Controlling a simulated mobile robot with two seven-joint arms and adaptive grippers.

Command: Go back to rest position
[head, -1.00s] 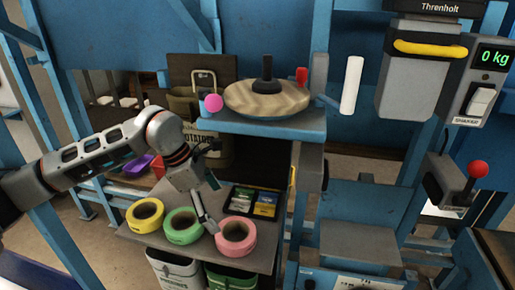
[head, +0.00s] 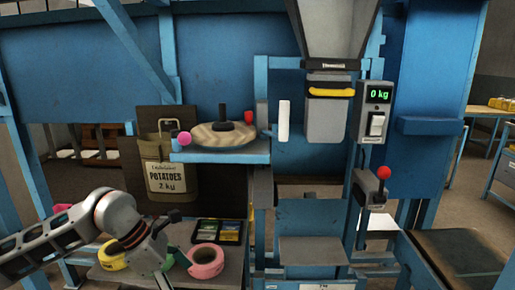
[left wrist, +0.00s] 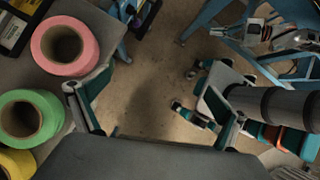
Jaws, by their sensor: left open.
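My left gripper (left wrist: 155,112) is open and empty in the left wrist view, its fingers apart over bare floor. The pink tape roll (left wrist: 65,45), green tape roll (left wrist: 30,117) and yellow tape roll (left wrist: 15,165) lie to its left, apart from the fingers. In the head view my left arm comes in at lower left, in front of the small table (head: 232,268). There it partly hides the green roll, near the pink roll (head: 206,261) and yellow roll (head: 112,256). My right gripper is not in view.
A potato sack (head: 166,178) hangs behind. The scale display (head: 378,95) reads 0 kg. A red-knobbed lever (head: 383,173) is at right. A black tray (head: 216,232) sits behind the pink roll.

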